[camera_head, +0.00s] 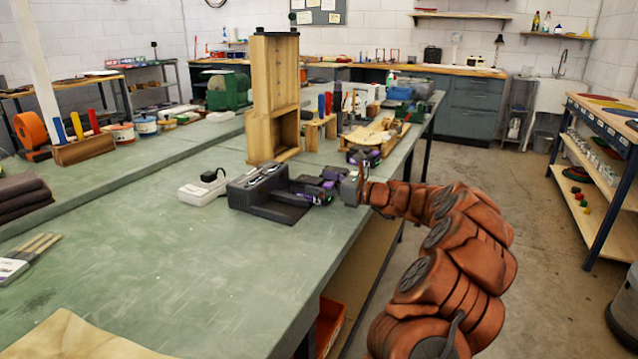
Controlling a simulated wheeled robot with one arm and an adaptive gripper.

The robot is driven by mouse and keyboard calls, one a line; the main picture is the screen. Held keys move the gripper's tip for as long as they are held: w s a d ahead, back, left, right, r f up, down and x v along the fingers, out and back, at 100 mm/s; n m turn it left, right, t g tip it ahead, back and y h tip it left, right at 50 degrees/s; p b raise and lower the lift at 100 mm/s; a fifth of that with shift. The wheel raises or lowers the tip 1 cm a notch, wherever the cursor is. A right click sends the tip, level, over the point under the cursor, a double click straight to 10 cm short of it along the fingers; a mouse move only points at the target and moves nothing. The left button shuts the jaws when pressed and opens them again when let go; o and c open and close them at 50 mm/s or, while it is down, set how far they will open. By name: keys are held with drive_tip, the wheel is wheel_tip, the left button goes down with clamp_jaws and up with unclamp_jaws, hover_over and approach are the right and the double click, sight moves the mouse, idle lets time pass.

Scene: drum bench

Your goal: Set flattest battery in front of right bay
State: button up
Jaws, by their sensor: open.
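A dark grey charger (262,184) stands on the green bench, with its bays at the top and a flat black front part toward me. Black and purple battery packs (314,189) sit close together at its right side. They overlap, so I cannot tell how many there are, and their charge marks are too small to read. My gripper (348,187) is at the right of the batteries, low over the bench near its right edge. It is open. Its fingers are small here, and I cannot tell whether they touch a battery.
A white power block (202,191) with a black plug lies left of the charger. A tall wooden frame (273,100) stands behind it. A purple and black tool (364,156) lies behind my gripper. The green bench top (190,265) in front of the charger is clear.

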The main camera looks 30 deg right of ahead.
drive_tip(key=shift+r, duration=0.1)
drive_tip(key=p+v, duration=0.1)
drive_tip(key=v, duration=1.1)
